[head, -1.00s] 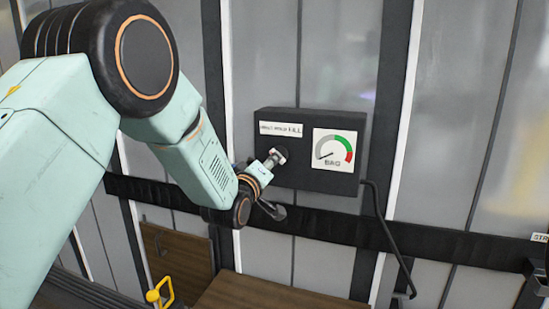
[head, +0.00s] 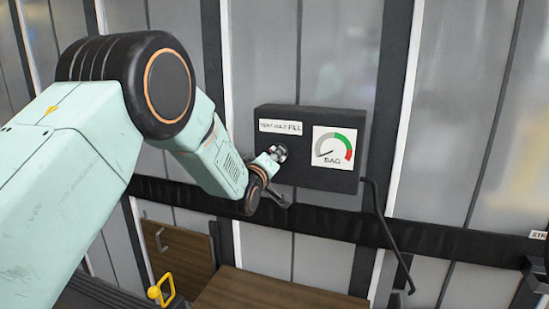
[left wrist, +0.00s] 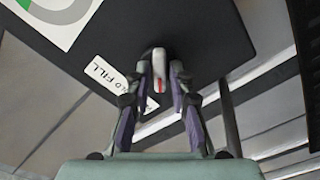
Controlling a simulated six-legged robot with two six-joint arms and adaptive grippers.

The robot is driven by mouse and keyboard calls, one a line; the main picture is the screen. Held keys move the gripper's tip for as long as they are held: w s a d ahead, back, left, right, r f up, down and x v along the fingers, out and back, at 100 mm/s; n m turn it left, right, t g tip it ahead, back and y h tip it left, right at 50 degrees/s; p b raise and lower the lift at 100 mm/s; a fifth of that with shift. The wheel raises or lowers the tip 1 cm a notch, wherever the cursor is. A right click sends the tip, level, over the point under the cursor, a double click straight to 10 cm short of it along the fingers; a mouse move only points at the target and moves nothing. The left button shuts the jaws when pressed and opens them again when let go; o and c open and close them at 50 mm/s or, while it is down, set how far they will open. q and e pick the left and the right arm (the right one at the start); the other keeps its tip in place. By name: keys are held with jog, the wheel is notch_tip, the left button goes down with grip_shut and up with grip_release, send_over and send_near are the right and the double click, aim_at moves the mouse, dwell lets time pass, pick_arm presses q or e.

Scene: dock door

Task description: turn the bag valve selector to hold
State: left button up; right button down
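The dark valve box (head: 311,178) hangs on the wall, with a white label (head: 281,127) reading VENT HOLD FILL and a BAG gauge (head: 334,147) whose needle points to the lower left. My left gripper (head: 277,153) is at the box's front, below the label. In the left wrist view the pale selector knob (left wrist: 159,65) with a red mark sits between the fingertips of my left gripper (left wrist: 160,72), which look closed against both its sides. In the head view the gripper mostly hides the knob, and I cannot tell which word it points to. My right gripper is not in view.
A dark horizontal rail (head: 330,222) crosses the ribbed wall under the box. A dark hose (head: 387,240) curves down from the box's right side. A brown wooden panel (head: 280,292) and a yellow handle (head: 161,291) are below.

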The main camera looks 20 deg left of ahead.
pick_arm(q)
grip_shut()
jog(key=shift+f, duration=0.1)
jog(key=m+b, duration=0.5)
jog(key=m, duration=0.4)
jog(key=shift+f+m, duration=0.1)
jog(key=shift+m, duration=0.2)
dwell(0.6)
